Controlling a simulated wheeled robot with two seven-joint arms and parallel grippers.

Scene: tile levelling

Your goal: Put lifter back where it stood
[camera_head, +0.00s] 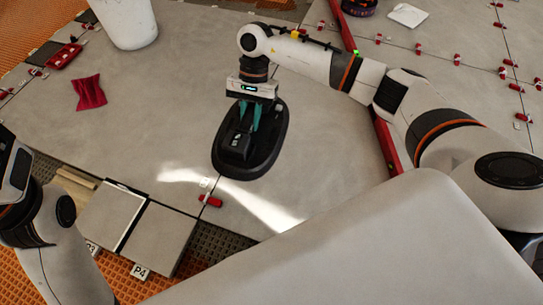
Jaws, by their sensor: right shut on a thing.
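The lifter (263,158) is a dark oval pad with a black handle block on top, near the middle of the head view. My right gripper (247,122) points down over it, its teal fingers shut on the lifter's handle. The lifter is over the large grey tiles; I cannot tell whether it touches them. Part of its handle is hidden by the fingers. My left arm shows at the lower left edge, and its gripper fingers are out of view.
Two loose tiles (160,238) lie at the lower left beside labels. Red levelling clips (210,201) dot the tile joints. A long red bar (386,146) lies right of the lifter.

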